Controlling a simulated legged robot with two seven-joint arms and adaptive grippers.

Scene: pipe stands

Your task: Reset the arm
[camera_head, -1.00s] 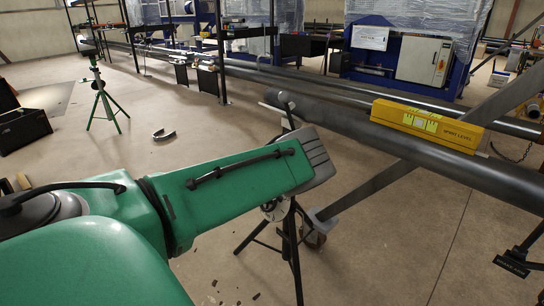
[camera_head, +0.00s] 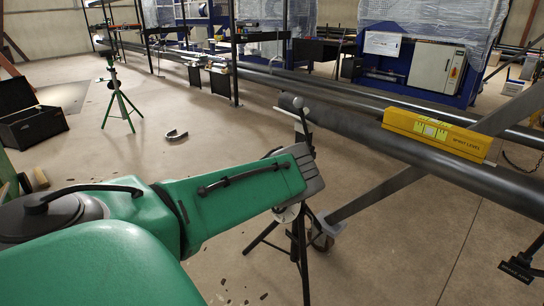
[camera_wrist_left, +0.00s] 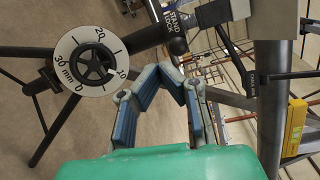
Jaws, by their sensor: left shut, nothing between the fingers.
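My left arm (camera_head: 225,200), green with a grey end, reaches in from the lower left in the head view. Its gripper is hidden there behind the arm's end. In the left wrist view my left gripper (camera_wrist_left: 168,76) shows blue-padded fingers, shut with nothing held. A round white dial (camera_wrist_left: 91,66) marked 0 to 30 mm with a black knob is left of the fingers, apart from them. A black "STAND LOCK" handle (camera_wrist_left: 175,32) is just above the fingertips. The tripod pipe stand (camera_head: 300,235) is beyond my arm's end. My right gripper is not in view.
A dark pipe (camera_head: 400,150) carries a yellow spirit level (camera_head: 437,134), which also shows in the left wrist view (camera_wrist_left: 295,125). A green tripod (camera_head: 120,100) and black case (camera_head: 33,125) stand left.

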